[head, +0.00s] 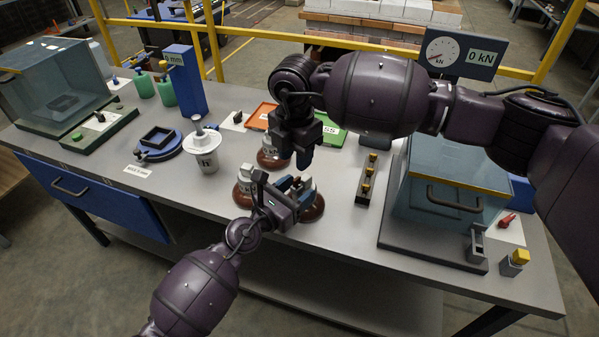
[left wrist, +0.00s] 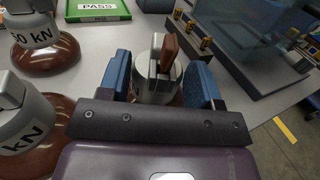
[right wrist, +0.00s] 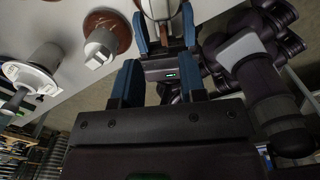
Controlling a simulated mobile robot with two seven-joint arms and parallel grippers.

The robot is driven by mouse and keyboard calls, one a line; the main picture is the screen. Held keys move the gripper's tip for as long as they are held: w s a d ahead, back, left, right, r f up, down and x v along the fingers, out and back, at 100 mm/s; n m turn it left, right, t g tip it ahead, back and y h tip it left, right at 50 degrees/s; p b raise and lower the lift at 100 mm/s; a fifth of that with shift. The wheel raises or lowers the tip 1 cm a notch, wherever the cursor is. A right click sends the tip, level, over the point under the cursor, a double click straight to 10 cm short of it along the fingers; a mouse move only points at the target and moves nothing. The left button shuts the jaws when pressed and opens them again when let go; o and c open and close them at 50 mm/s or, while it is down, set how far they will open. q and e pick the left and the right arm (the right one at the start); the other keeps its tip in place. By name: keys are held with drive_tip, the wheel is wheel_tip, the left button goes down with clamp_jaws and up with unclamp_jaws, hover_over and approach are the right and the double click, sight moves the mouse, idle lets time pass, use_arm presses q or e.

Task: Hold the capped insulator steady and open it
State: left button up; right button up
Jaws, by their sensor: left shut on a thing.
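An insulator with a grey-white metal cap and brown disc (head: 314,211) stands on the bench. My left gripper (head: 291,187) is shut on its metal cap; in the left wrist view the cap (left wrist: 156,88) sits between the blue fingers, with a brown piece (left wrist: 170,47) at its top. My right gripper (head: 304,160) points down above and slightly behind it, open and empty; the right wrist view shows a gap between its fingers (right wrist: 160,80). The held insulator is partly hidden by my left gripper in the head view.
Two more insulators stand close by, one left (head: 243,192) and one behind (head: 268,158). A white lidded cup (head: 207,160) is farther left. A green PASS tray (left wrist: 97,10) lies behind, a block with brass pegs (head: 366,180) right, and a clear-sided box (head: 450,185) beyond it.

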sight(297, 178)
wheel_tip(297, 178, up, 6)
drive_tip(key=s+a+n+t+h, duration=0.1)
drive_tip(key=s+n, duration=0.1)
drive_tip(key=n, duration=3)
drive_tip(key=f+n, duration=0.1)
drive_tip(key=f, duration=0.3)
drive_tip(key=w+f+n, duration=0.1)
drive_tip(key=f, duration=0.2)
drive_tip(key=d+f+n, duration=0.1)
drive_tip(key=f, duration=0.3)
drive_tip(key=shift+w+f+n, duration=0.3)
drive_tip(key=shift+f+n, duration=0.05)
drive_tip(key=shift+n, duration=0.05)
